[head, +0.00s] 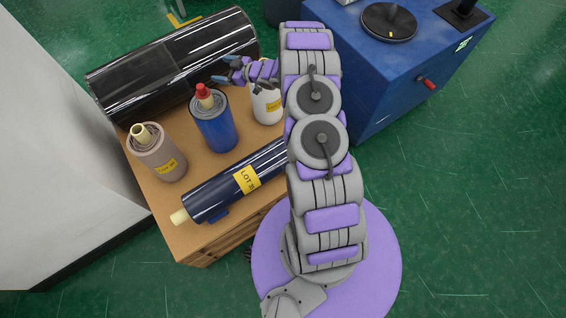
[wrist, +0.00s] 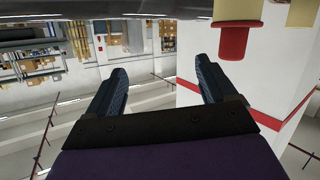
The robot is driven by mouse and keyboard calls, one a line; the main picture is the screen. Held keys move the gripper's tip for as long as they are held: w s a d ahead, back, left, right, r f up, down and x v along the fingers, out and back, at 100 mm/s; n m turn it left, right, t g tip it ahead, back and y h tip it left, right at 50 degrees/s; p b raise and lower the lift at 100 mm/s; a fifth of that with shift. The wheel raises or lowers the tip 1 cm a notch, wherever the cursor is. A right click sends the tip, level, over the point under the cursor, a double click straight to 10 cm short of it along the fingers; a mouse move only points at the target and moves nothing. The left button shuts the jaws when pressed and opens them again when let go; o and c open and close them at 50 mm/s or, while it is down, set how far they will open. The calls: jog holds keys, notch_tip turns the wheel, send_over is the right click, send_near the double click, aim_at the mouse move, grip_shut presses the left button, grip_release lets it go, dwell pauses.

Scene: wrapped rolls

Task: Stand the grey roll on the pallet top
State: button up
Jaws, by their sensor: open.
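A grey-brown roll (head: 157,155) with a pale core and yellow label stands upright at the left of the pallet top (head: 158,205). It is the greyest roll I can make out, though a whitish roll (head: 267,107) also stands at the right, partly behind my arm. My gripper (head: 226,71) is open and empty, above the pallet near the large black roll. Its two fingers show apart in the wrist view (wrist: 160,68), with nothing between them. A red core end (wrist: 234,40) appears upside down beyond the right finger.
A blue roll (head: 215,125) with a red core stands mid-pallet. A dark blue roll (head: 215,192) lies along the front, its right end behind my arm. The black roll (head: 170,65) lies along the back. A blue cabinet (head: 385,75) stands right; a pale block (head: 50,170) stands left.

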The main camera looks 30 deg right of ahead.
notch_tip(320, 180, up, 10)
jog(key=w+d+f+m+g+h, duration=0.1)
jog(key=w+d+m+h, duration=0.15)
jog(key=h, duration=0.25)
jog(key=s+r+m+g+h, duration=0.2)
jog(key=s+r+g+h, duration=0.15)
jog(key=s+r, duration=0.65)
jog(key=s+a+r+m+g, duration=0.1)
jog(key=s+a+r+g, duration=0.2)
jog(key=s, duration=1.2)
jog(key=s+a+r+m+g, duration=0.1)
jog(key=s+a+r+g, duration=0.2)
jog(key=s, duration=1.3)
jog(key=s+a+r+m+g, duration=0.1)
jog(key=s+a+r+g, duration=0.2)
jog(key=s+a, duration=0.4)
jog(key=s+g+y, duration=0.1)
jog(key=s, duration=0.8)
jog(key=shift+s+a, duration=0.2)
jog(key=shift+a, duration=0.1)
jog(key=shift+m, duration=0.25)
